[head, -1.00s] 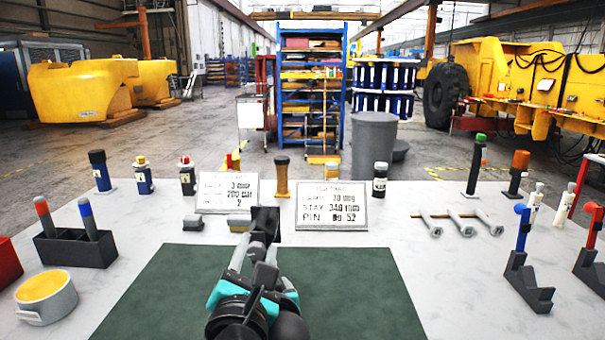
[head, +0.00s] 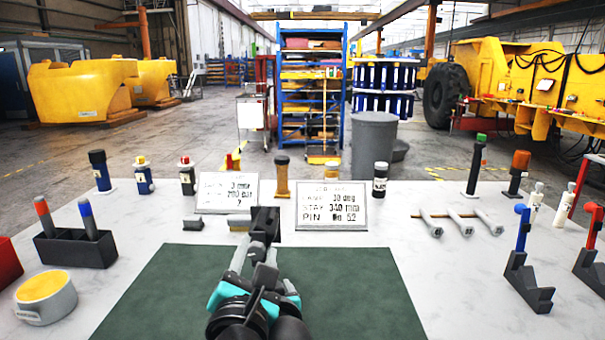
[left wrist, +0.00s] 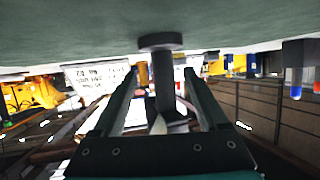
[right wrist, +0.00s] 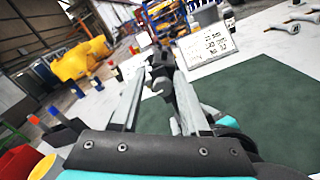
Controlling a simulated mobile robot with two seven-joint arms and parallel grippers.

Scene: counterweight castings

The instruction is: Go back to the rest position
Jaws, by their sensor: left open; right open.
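My right gripper (head: 262,245) reaches forward over the green mat (head: 365,290) in the middle of the head view. Its jaws are open. A dark piece (right wrist: 160,68) shows at its fingertips in the right wrist view; I cannot tell whether it touches them. My left gripper (left wrist: 160,85) is open in the left wrist view, where the mat appears upside down at the top. A dark post with a round flat end (left wrist: 162,42) shows between its fingers, its flat end near the mat. The left gripper cannot be made out in the head view.
Two sign cards (head: 332,206) (head: 227,193) stand behind the mat. Left are a dark holder with red and blue handled tools (head: 75,250) and a round tub (head: 45,297). Right are metal pins (head: 460,222) and a dark bracket (head: 528,285). Bottles line the back edge.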

